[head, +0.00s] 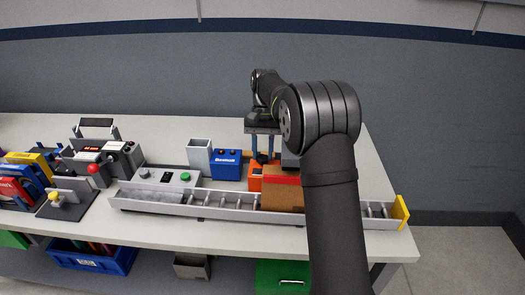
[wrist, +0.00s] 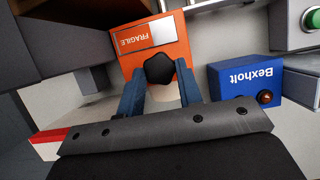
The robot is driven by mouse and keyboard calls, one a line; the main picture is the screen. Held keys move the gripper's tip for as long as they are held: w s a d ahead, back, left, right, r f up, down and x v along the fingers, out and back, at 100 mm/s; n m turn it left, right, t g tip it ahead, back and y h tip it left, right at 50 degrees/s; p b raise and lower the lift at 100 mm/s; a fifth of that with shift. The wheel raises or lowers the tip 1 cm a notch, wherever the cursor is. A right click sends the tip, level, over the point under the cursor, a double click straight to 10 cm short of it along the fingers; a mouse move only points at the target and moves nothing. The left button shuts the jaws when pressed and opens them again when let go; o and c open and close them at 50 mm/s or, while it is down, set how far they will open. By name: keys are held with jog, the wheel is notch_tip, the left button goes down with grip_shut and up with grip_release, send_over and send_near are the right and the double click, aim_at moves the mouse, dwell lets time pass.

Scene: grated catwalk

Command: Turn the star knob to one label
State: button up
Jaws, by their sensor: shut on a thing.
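The black star knob (wrist: 158,69) shows in the wrist view, in front of the orange box. My gripper (wrist: 158,82) has its two blue fingers on either side of the knob, shut on it. A pale round part shows just below the knob, between the fingers. In the head view my gripper (head: 264,158) points down at the orange box (head: 255,178), behind the conveyor. I cannot make out any labels around the knob or which way it points.
A blue Bexholt box (head: 226,164) stands just left of my gripper, with a grey open container (head: 199,154) beside it. A roller conveyor (head: 175,207) runs in front, bearing a brown carton (head: 282,193). A control panel with a green button (head: 185,176) is further left.

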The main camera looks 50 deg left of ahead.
dwell(0.3)
jog(key=o, duration=1)
jog(key=shift+c, duration=0.2)
jog(key=v, duration=0.7)
jog(key=shift+r, duration=0.25)
jog(key=x, duration=0.7)
jog(key=shift+f, duration=0.25)
